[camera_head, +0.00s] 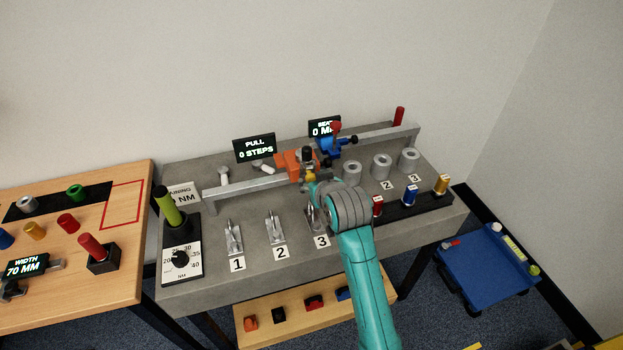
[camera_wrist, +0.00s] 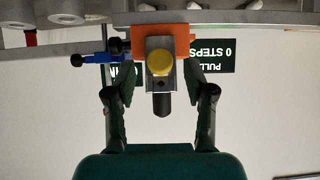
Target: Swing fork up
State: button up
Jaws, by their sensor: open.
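An orange clamp body (camera_head: 288,163) sits on the grey rail of the bench. In the wrist view the orange body (camera_wrist: 180,40) carries a grey metal piece (camera_wrist: 158,43) with a round yellow knob (camera_wrist: 160,62) and a black tip (camera_wrist: 161,104). I cannot tell for sure which part is the fork. My gripper (camera_wrist: 159,75) is open, with one finger on each side of the black tip and yellow knob. I see no clear contact. In the head view my gripper (camera_head: 313,187) is partly hidden by my own wrist.
A blue clamp (camera_head: 331,146) with a red knob stands close right of the orange one. The grey rail (camera_head: 240,190) runs along the bench. Displays read PULL 0 STEPS (camera_head: 255,148) and, partly hidden, BEAT. Metal fittings stand at labels 1, 2 and 3, with grey cylinders (camera_head: 382,166) to the right.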

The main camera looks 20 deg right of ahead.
jog(key=v, duration=0.7)
jog(key=shift+s+r, duration=0.2)
jog(key=shift+s, duration=0.15)
notch_tip(320, 180, down, 6)
jog(key=s+t, duration=0.3)
jog(key=t, duration=0.3)
jog(key=w, duration=1.1)
jog(key=shift+r, duration=0.15)
grip_shut()
